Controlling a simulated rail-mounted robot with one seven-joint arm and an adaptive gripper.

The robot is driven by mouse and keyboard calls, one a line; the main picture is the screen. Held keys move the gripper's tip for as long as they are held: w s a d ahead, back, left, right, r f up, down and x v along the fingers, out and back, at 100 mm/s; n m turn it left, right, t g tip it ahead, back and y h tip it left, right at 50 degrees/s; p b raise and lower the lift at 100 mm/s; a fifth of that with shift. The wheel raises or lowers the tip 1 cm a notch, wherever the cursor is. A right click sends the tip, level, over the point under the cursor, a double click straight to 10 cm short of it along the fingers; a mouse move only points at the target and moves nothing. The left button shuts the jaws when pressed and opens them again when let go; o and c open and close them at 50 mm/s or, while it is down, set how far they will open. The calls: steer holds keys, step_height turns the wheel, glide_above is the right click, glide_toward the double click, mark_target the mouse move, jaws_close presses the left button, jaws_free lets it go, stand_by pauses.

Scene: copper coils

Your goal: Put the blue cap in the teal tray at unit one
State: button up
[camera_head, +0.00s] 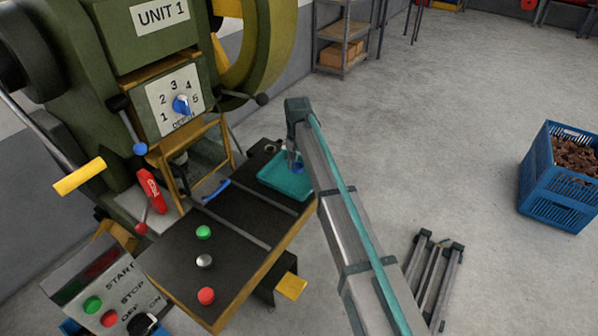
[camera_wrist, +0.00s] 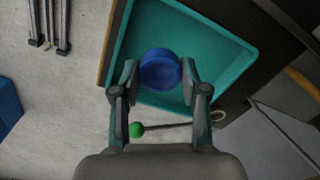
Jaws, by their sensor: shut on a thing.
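The blue cap (camera_wrist: 160,68) is a round blue piece held between the two fingertips of my gripper (camera_wrist: 160,80) in the wrist view. The teal tray (camera_head: 271,182) lies at the far right end of the dark table of unit one. In the wrist view the tray (camera_wrist: 225,45) is behind and below the cap. I cannot tell whether the cap touches the tray floor.
The dark press table (camera_head: 190,250) carries green, grey and red knobs and a blue-handled bar (camera_head: 216,190). The green press of unit one (camera_head: 120,60) rises behind it. A blue crate (camera_head: 555,185) of copper-coloured pieces stands at the right. The floor between is mostly clear.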

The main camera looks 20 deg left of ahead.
steer(key=p, duration=0.1)
glide_above(299, 180)
steer(key=f, duration=0.5)
steer(key=shift+w+f, duration=0.2)
steer(key=shift+f, duration=0.2)
steer(key=shift+f+p, duration=0.7)
steer(key=shift+f, duration=0.85)
steer(key=shift+f, duration=0.1)
steer(key=o, duration=1.1)
step_height(299, 180, up, 12)
steer(key=b, duration=0.2)
steer(key=shift+b, duration=0.35)
